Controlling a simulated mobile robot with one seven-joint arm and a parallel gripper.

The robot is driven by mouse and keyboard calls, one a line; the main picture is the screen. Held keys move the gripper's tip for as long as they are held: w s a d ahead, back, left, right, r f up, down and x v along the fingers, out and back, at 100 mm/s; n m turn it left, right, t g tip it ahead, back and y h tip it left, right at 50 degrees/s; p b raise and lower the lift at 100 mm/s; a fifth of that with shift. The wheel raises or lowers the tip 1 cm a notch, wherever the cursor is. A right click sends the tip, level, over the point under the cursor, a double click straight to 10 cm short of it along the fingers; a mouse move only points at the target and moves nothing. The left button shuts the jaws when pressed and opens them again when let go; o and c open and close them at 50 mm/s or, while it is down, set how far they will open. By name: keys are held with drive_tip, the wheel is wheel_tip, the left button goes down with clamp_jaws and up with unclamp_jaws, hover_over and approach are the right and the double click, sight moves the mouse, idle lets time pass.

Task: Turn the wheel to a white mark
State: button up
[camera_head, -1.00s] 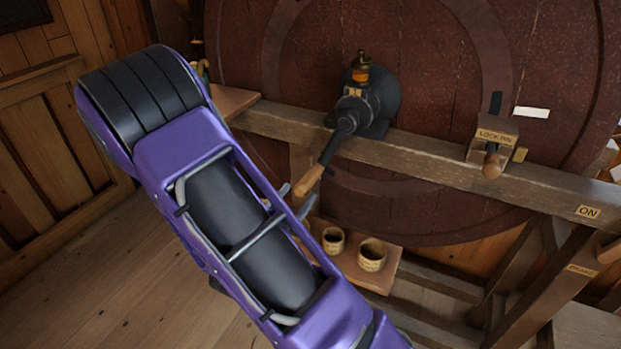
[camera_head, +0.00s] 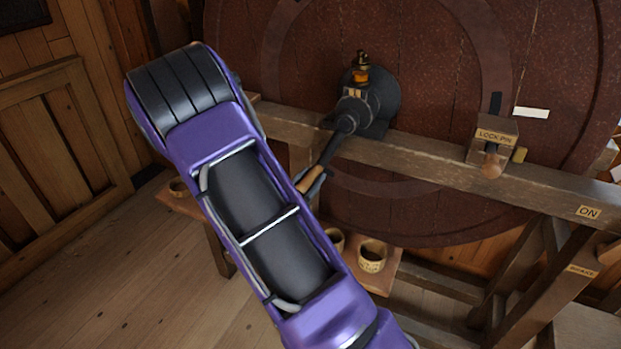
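The wheel (camera_head: 440,75) is a large dark red wooden disc behind a beam. A white mark (camera_head: 532,112) shows on its right side. To its left is a short black upright strip (camera_head: 496,103). A black crank (camera_head: 345,124) sits on a hub at the beam, its arm slanting down-left to a wooden handle (camera_head: 311,179). My gripper (camera_head: 314,183) is at that handle. Only a bit of a dark finger shows beside the wood; my purple arm hides the rest. I cannot tell whether the fingers are closed on it.
A wooden block labelled LOCK PIN (camera_head: 495,137) with a round wooden knob stands on the beam (camera_head: 430,160). An ON label (camera_head: 588,212) and a brake lever (camera_head: 570,275) are at right. A cup (camera_head: 372,256) stands on a low shelf under the wheel.

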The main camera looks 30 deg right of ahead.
clamp_jaws()
drive_tip(key=shift+a, duration=0.1)
idle(1.0)
